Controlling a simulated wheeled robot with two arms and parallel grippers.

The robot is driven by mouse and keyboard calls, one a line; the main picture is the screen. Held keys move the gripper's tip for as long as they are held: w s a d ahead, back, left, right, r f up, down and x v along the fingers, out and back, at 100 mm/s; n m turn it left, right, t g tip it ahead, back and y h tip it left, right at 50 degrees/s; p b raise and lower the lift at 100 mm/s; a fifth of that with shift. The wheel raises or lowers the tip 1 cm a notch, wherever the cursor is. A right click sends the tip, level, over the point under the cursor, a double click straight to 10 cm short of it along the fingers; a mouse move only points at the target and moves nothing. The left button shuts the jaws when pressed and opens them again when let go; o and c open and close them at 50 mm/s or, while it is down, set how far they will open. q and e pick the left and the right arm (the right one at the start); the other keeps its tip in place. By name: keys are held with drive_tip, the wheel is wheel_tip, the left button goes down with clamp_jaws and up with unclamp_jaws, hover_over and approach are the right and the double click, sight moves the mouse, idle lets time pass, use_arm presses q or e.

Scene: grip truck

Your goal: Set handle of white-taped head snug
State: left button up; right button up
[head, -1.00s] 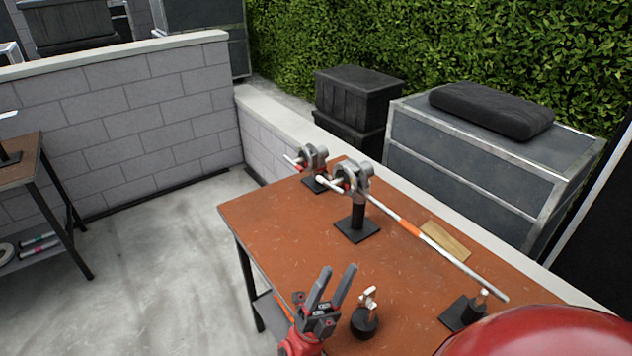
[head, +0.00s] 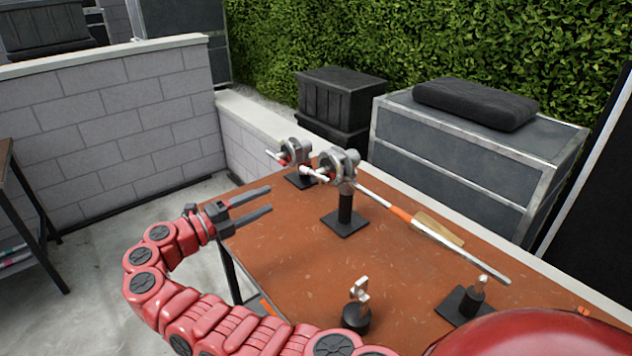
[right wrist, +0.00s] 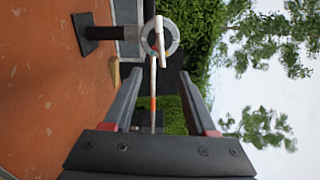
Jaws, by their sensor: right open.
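A grey round grip head (head: 338,165) stands on a black post and base (head: 345,222) at the table's far middle. A white handle (head: 315,174) sticks out from its left side. It also shows in the right wrist view as a grey ring (right wrist: 172,38) with the white handle (right wrist: 160,42) across it. A second grip head (head: 294,150) stands behind it to the left, with red and white at its handle. I cannot tell the tape clearly. My right gripper (head: 271,198) is open and empty, left of the nearer head and apart from it. My left gripper is out of view.
A wooden block (head: 440,228) lies behind the rod. A small black-based fixture (head: 356,315) stands in front. The table's middle is clear.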

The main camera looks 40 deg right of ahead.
drive_tip(key=p, duration=0.5)
approach(316, 172)
drive_tip(key=d, duration=0.7)
drive_tip(key=w+d, duration=0.1)
drive_tip(key=d, duration=0.2)
drive_tip(key=shift+d+f, duration=0.2)
drive_tip(key=shift+f, duration=0.15)
drive_tip(key=shift+c, duration=0.2)
clamp_jaws()
